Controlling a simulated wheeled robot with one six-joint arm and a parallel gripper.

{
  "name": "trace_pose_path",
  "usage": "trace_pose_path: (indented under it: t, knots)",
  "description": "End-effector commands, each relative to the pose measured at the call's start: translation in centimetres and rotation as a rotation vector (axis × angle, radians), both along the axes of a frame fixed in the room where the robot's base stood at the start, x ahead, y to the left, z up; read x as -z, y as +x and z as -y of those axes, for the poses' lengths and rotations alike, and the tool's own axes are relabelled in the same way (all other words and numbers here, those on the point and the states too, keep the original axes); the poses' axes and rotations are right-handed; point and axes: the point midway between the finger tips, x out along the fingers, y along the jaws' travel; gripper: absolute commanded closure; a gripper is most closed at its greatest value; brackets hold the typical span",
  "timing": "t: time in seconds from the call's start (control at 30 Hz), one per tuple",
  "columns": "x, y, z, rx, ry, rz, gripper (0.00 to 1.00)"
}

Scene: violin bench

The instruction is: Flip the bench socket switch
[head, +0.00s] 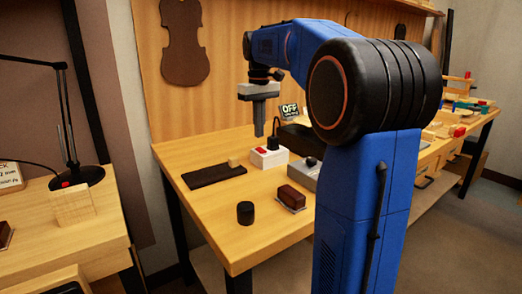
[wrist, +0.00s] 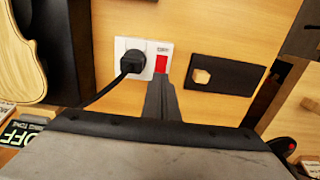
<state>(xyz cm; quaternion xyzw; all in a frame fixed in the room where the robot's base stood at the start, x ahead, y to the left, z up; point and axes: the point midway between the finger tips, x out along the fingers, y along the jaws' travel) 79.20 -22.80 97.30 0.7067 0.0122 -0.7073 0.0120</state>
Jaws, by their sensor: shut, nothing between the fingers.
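The white bench socket (head: 268,157) sits on the wooden bench, with a black plug in it. Its red switch (head: 262,150) is on the left part in the head view. In the wrist view the socket (wrist: 147,47) carries the plug (wrist: 133,62) at left and the red switch (wrist: 162,63) at right, with small lettering above it. My gripper (head: 259,134) is shut and empty, pointing down above the bench near the socket. In the wrist view its fingertips (wrist: 160,80) appear just below the switch. I cannot tell whether they touch it.
A black jar (head: 245,213) and a brown block (head: 291,197) stand toward the front. An OFF sign (head: 289,111) stands behind the socket. The plug's cord (wrist: 103,92) runs aside.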

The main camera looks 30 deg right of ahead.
Motion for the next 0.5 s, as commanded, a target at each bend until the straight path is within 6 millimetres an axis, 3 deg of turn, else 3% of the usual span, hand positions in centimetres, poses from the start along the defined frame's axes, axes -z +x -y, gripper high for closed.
trace_pose_path:
  t: [0.5]
  knots:
    - [-2.8,0.0,0.0,0.000,0.000,0.000,1.00]
